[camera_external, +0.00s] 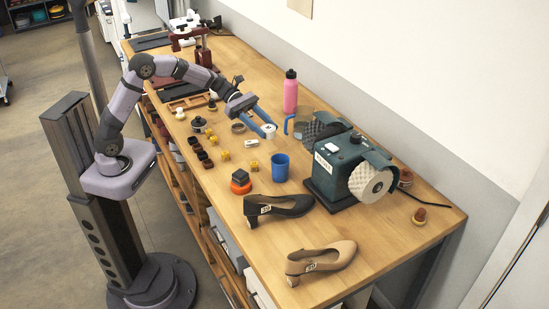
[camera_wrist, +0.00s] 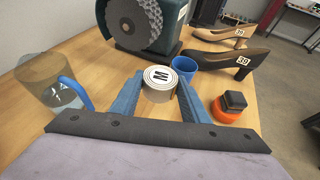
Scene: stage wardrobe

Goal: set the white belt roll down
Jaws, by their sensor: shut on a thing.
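The white belt roll (camera_wrist: 160,83) has a dark letter on its top and shows between the blue fingers in the wrist view. It also shows at the finger ends in the external view (camera_external: 270,129). My gripper (camera_wrist: 160,92) is shut on the roll from both sides. In the external view my gripper (camera_external: 266,128) hangs over the middle of the wooden table (camera_external: 315,237). I cannot tell whether the roll touches the table or is a little above it.
A clear mug (camera_external: 299,123) with a blue handle, a pink bottle (camera_external: 290,91) and a green grinder (camera_external: 338,167) stand beyond. A blue cup (camera_external: 280,167), black shoe (camera_external: 278,206) and beige shoe (camera_external: 319,262) are nearer. Several small pots and blocks lie left.

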